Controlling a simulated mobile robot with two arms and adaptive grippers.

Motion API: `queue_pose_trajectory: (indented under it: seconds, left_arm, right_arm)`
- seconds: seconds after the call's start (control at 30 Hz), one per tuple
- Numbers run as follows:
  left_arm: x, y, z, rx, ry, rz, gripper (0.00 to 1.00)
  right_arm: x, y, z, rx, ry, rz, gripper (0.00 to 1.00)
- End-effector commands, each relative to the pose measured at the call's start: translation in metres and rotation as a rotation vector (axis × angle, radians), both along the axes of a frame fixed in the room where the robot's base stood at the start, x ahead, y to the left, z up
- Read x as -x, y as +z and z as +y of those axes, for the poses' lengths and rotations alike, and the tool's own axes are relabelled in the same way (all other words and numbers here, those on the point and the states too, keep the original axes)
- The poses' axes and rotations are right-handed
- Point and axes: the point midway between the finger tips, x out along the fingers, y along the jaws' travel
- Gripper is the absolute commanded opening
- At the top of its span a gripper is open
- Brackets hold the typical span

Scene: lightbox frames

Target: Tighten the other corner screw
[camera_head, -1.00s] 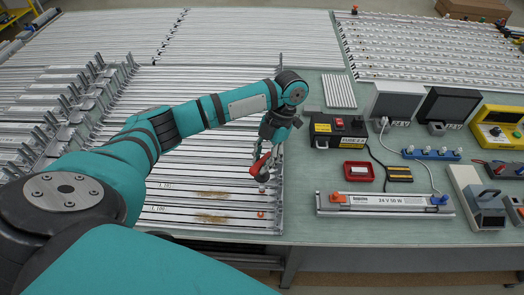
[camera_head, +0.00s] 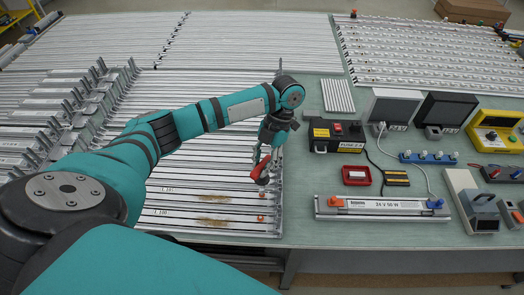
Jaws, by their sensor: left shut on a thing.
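My left gripper (camera_head: 264,155) is shut on a red-orange screwdriver-like tool (camera_head: 260,169). It holds the tool over the right end of the silver rails (camera_head: 190,190), near the frame's right edge strip. The tool's lower end points down toward the rails; whether it touches a screw is too small to tell. A small orange piece (camera_head: 261,218) sits on the lower right end of the rails. The corner screws themselves cannot be made out. My right gripper is not in view.
Right of the rails are a black fuse box (camera_head: 338,143), a red tray (camera_head: 356,176), a light bar unit (camera_head: 385,204), and several testers and monitors (camera_head: 393,106). Cables run between them. Upright metal posts (camera_head: 95,90) stand at the left. Bare green table shows along the front right.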

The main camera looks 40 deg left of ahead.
Motion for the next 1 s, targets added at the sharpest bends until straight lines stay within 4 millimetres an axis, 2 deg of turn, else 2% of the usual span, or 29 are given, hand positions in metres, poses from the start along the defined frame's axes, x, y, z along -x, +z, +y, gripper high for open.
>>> queue_pose_trajectory:
  seconds: [0.03,0.2,0.27,0.7,0.83,1.0]
  left_arm:
    - [0.000,0.006,0.000,0.001,0.034,0.002,0.00]
    - [0.001,0.010,0.001,0.001,0.212,0.003,0.00]
    - [0.001,0.010,0.003,0.002,0.341,0.003,0.00]
    - [0.002,0.034,0.004,0.002,1.153,0.001,0.00]
    - [0.001,0.039,0.004,0.002,1.302,-0.001,0.00]
    - [0.000,0.041,0.004,0.001,1.346,0.001,0.00]
  right_arm:
    - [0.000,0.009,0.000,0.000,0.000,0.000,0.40]
    - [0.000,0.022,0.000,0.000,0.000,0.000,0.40]
    - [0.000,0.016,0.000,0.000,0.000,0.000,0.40]
    - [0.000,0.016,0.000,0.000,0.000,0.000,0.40]
    - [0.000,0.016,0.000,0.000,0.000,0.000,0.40]
    - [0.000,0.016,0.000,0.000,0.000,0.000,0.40]
